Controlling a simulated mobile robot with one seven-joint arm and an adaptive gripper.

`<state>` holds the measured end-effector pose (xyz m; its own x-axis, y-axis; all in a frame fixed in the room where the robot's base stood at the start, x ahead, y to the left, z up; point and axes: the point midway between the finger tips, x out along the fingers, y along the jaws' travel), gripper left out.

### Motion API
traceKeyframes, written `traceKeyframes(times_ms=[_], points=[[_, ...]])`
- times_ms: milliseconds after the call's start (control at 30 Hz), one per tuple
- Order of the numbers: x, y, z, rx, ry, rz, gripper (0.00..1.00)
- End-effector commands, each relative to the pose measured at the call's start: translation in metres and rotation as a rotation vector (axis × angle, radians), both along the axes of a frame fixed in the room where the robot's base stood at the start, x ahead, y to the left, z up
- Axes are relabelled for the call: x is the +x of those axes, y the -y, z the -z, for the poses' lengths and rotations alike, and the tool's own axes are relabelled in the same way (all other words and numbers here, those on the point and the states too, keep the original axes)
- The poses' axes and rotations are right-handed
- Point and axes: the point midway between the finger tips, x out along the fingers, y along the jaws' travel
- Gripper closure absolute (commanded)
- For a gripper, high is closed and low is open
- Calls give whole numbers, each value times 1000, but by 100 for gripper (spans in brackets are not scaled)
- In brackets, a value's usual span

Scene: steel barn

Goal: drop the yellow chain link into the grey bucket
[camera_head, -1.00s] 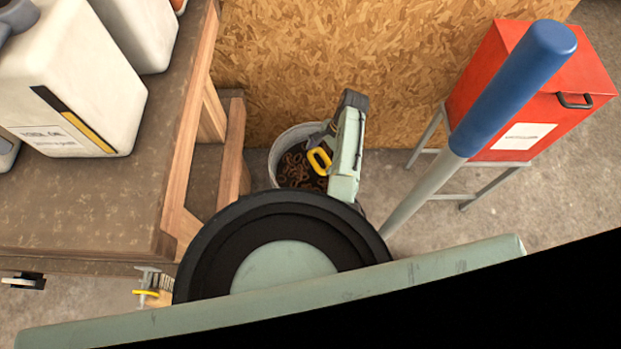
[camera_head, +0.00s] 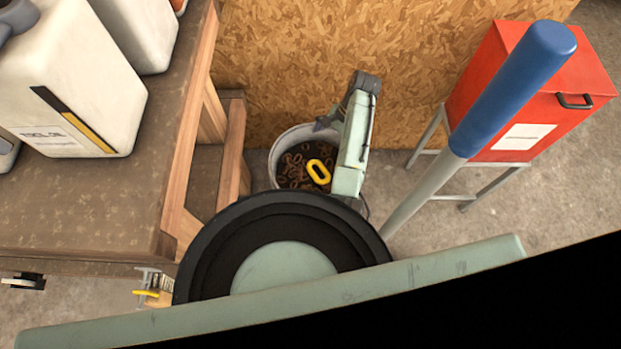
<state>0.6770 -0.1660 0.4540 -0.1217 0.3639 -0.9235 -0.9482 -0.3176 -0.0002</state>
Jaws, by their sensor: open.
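The yellow chain link (camera_head: 318,171) lies inside the grey bucket (camera_head: 277,160), on top of several brown, rusty-looking links. The bucket stands on the floor by the board wall, its lower right side hidden behind my arm. My gripper (camera_head: 322,124) is over the far rim of the bucket, small in the picture and partly hidden by my arm. It is apart from the yellow link, and nothing shows between its fingers.
A wooden bench (camera_head: 90,205) with white jugs (camera_head: 85,85) stands to the left. A red metal box (camera_head: 560,100) on a grey stand is at the right. The board wall (camera_head: 380,40) closes the back.

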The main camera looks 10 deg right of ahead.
Motion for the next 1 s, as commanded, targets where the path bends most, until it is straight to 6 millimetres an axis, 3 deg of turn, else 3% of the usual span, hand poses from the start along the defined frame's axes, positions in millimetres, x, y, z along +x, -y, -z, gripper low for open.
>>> traceKeyframes(times_ms=[100,333,1000], points=[[4,9,-23,-2,3,0,0],[7,19,-47,-2,2,0,0],[7,20,-50,0,0,0,0]])
